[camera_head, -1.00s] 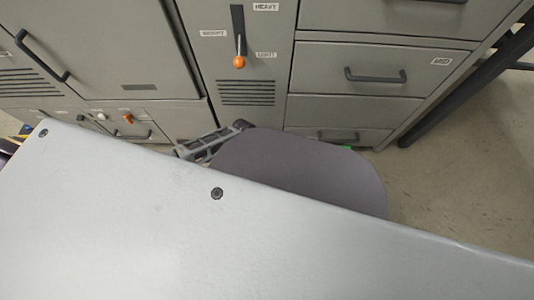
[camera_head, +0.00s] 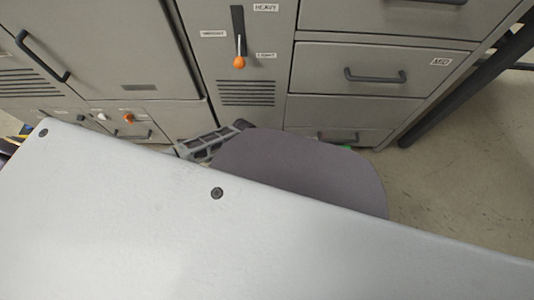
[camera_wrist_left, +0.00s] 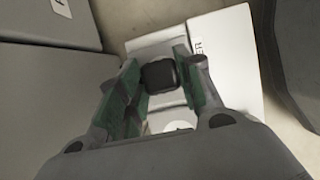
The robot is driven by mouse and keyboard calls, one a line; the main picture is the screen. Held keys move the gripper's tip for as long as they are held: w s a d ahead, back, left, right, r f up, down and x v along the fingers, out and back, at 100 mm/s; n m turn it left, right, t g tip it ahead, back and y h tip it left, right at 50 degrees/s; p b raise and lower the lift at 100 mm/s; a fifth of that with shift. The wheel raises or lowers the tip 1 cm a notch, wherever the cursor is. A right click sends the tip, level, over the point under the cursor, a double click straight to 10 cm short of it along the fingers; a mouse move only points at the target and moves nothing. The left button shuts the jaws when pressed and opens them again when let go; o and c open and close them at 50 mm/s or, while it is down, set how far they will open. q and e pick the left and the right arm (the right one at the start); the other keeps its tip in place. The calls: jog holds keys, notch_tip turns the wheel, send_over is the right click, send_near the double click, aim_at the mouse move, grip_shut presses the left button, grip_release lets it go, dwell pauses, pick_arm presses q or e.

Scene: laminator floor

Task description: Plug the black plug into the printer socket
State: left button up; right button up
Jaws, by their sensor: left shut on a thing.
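In the left wrist view my left gripper (camera_wrist_left: 157,62) is shut on the black plug (camera_wrist_left: 158,77), a small dark block between the two green-lined fingers. Beyond it is a white surface (camera_wrist_left: 216,45) with a label of which only "ER" reads. A round white detail (camera_wrist_left: 178,127) shows below the plug, partly hidden by the fingers. I cannot make out a socket opening, or whether the plug touches anything. In the head view a grey gripper (camera_head: 205,143), seemingly my left one, shows beyond my grey body plate; the plug is hidden there. My right gripper is not in view.
Grey cabinets stand along the back, with an orange-knobbed lever (camera_head: 239,62), a drawer (camera_head: 372,68) with a dark handle, and a small orange knob (camera_head: 128,118) low at the left. A dark bar (camera_head: 440,105) stands at the right. Bare floor (camera_head: 450,170) lies at the right.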

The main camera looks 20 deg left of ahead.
pick_arm(q)
jog(key=shift+f+b, duration=0.4)
jog(key=shift+f, duration=0.15)
dwell(1.3)
jog(key=o, duration=1.1)
jog(key=shift+r, duration=0.1)
jog(key=shift+v, duration=5.85)
jog(key=shift+a, duration=0.1)
jog(key=shift+s, duration=0.15)
